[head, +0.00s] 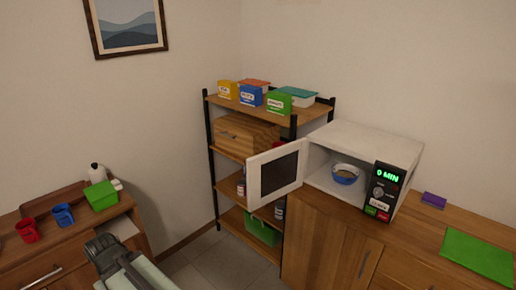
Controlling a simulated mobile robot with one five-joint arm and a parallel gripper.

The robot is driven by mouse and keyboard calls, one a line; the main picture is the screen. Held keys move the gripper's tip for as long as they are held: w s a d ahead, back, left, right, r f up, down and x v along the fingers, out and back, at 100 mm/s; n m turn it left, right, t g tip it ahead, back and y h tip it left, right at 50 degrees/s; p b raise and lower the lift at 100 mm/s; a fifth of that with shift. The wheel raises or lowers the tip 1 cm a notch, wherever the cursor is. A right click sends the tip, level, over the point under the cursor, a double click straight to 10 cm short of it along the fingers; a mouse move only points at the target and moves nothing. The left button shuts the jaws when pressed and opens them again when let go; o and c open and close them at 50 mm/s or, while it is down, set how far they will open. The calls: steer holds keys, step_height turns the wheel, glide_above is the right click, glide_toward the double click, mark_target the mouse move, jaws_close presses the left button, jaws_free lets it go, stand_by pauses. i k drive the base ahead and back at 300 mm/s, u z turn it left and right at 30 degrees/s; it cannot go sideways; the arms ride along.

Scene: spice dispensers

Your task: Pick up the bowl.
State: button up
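A small blue bowl (345,174) with a pale rim sits inside the white microwave (365,139). The microwave stands on the wooden counter at the right. Its door (276,172) is swung open to the left, and its display reads "0 MIN". My gripper (101,243) shows at the lower left, in front of the left cabinet and well apart from the bowl. Its fingers are too small and dark to tell whether they are open or shut.
A shelf rack (270,109) with several coloured boxes stands behind the open door. The left cabinet bears a red mug (29,230), a blue mug (63,215) and a green box (101,195). A green mat (478,257) lies at the counter's right. Floor shows between the cabinets.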

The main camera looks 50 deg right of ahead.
mark_target(344, 174)
steer(key=z, duration=2.55)
